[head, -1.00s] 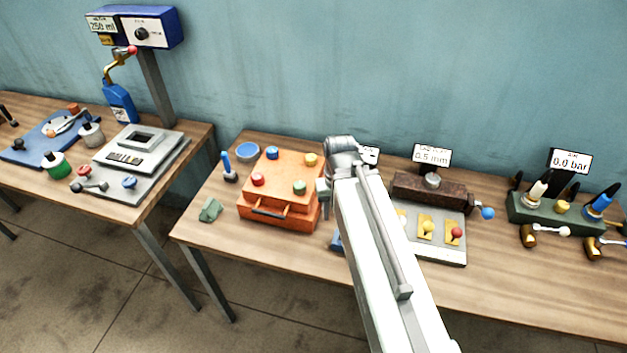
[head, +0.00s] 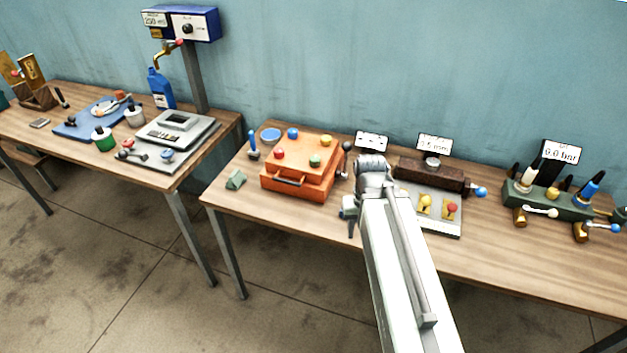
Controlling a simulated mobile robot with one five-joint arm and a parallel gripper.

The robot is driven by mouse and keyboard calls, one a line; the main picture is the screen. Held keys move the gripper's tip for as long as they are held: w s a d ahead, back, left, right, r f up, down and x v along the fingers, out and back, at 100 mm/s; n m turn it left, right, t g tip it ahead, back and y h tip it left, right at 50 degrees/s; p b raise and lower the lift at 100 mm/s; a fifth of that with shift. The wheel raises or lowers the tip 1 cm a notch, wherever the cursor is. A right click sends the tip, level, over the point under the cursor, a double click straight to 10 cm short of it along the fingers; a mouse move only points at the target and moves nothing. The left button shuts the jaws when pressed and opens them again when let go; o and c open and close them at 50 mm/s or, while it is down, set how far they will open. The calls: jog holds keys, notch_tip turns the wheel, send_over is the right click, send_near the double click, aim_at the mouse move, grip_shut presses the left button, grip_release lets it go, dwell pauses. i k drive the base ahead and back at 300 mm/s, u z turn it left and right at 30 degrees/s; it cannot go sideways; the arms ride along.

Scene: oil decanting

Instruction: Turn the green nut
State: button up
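A small green knob-like piece (head: 314,160), the likeliest green nut, sits on top of the orange box (head: 296,184) near its front right. Red, blue and yellow pieces of similar size sit on the same top. My gripper (head: 350,220) hangs to the right of the orange box, near the front of the table, apart from the green piece. Its fingers are small and seen from behind the arm, so I cannot tell whether they are open or shut. My arm covers part of the table to the right of the box.
A grey plate with yellow pieces and a brown block (head: 428,176) stands right of my arm. A green valve block (head: 545,203) is further right. A green wedge (head: 236,179) and a blue-handled tool (head: 253,145) lie left of the box. Bare table lies in front.

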aim_at(315, 159)
jog(key=k, duration=0.2)
jog(key=u, duration=0.3)
jog(key=i, duration=0.5)
jog(key=z, duration=1.6)
jog(key=k, duration=0.95)
jog(key=u, duration=1.2)
jog(key=i, duration=1)
jog(key=z, duration=0.05)
